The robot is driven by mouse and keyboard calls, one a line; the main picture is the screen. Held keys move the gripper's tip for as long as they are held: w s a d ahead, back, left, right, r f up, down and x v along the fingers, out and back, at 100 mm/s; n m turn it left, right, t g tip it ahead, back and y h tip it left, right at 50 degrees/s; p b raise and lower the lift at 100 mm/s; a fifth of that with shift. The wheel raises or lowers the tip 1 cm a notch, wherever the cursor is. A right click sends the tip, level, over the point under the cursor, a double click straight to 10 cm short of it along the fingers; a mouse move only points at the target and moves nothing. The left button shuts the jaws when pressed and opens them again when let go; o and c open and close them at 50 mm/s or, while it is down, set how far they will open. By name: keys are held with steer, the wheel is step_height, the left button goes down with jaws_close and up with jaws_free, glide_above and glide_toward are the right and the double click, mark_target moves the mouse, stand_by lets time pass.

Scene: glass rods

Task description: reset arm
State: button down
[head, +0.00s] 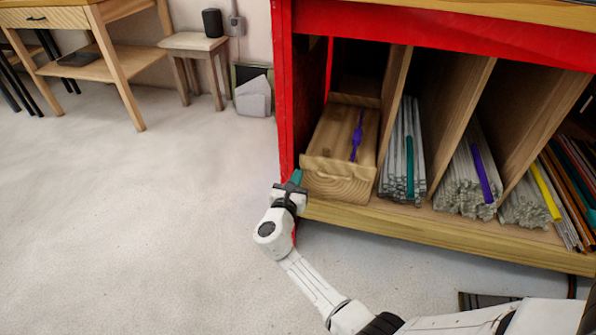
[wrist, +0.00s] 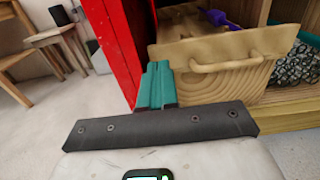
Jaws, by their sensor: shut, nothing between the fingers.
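My gripper (head: 296,178) has teal fingers and is shut and empty. In the head view it is in front of the left end of the red shelf unit, just left of the wooden drawer box. In the wrist view my gripper (wrist: 158,72) points toward the gap between the red post (wrist: 112,45) and the drawer box (wrist: 225,65). My white arm reaches in from the lower right of the head view. I cannot tell whether the fingers touch the shelf.
The wooden drawer box (head: 340,183) has a purple tool (head: 357,138) on top. Dividers separate bundles of glass rods (head: 402,150) and (head: 462,190). A stool (head: 193,42) and a desk (head: 70,14) stand at the back left. The floor (head: 130,230) on the left is clear.

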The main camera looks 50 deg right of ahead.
steer(key=p+v, duration=0.1)
steer(key=v, duration=0.7)
steer(key=shift+p, duration=0.4)
steer(key=s+f+m+g+y, duration=0.2)
steer(key=s+m+g+y, duration=0.1)
steer(key=s+m, duration=0.5)
steer(key=s+f+m+g+y, duration=0.2)
steer(key=s+m+g+y, duration=0.15)
steer(key=s+m, duration=0.4)
steer(key=s+a+m+t+y, duration=0.1)
steer(key=s+a+m+y, duration=0.75)
steer(key=a, duration=0.75)
step_height(320, 180, up, 27)
steer(key=s+n+y+p, duration=0.1)
steer(key=p, duration=2.5)
steer(key=shift+s+a+n+y+p, duration=0.2)
steer(key=shift+s+n+y+p, duration=0.1)
steer(key=shift+s+y+p, duration=0.1)
